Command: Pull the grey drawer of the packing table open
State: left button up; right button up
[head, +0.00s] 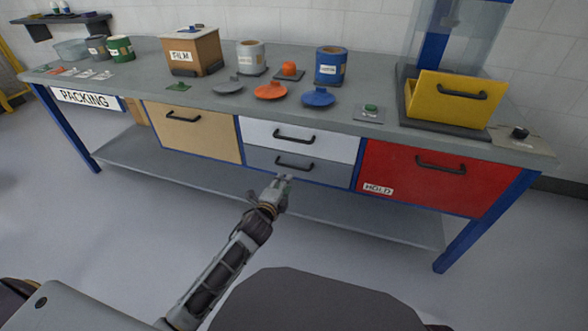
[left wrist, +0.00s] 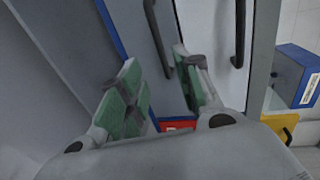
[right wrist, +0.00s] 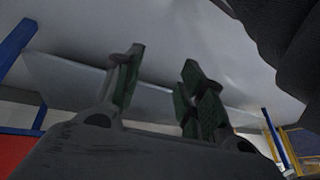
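The grey drawer (head: 326,172) is the lower of the two middle drawers under the packing table and looks flush and shut. Its dark bar handle (head: 294,163) also shows in the left wrist view (left wrist: 155,32). My left gripper (head: 284,180) is just in front of and below that handle in the head view. In the left wrist view its green-padded fingers (left wrist: 157,68) are apart, with the handle showing between and beyond them. I cannot tell whether they touch it. My right gripper (right wrist: 158,75) is open and empty in its wrist view, away from the drawer.
The white drawer (head: 340,145) with its own handle (head: 295,136) sits directly above. A tan drawer (head: 215,142) is to the left and a red HOLD drawer (head: 450,185) to the right. The lower shelf (head: 330,211) runs beneath. The floor in front is clear.

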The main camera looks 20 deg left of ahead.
aim_at(294, 168)
pick_arm(q)
jog(key=b+x, duration=0.4)
jog(key=x, duration=0.8)
jog(key=shift+w, duration=0.15)
pick_arm(e)
notch_tip(294, 168, down, 9)
jog(key=a+t+y, duration=0.1)
jog(key=shift+w+a+m+t, duration=0.2)
jog(key=shift+a+m+t, duration=0.1)
jog(key=shift+a+m, duration=0.1)
jog(key=shift+s, duration=0.1)
pick_arm(q)
jog(key=shift+c, duration=0.2)
grip_shut()
pick_arm(e)
jog(key=shift+w+r, duration=0.35)
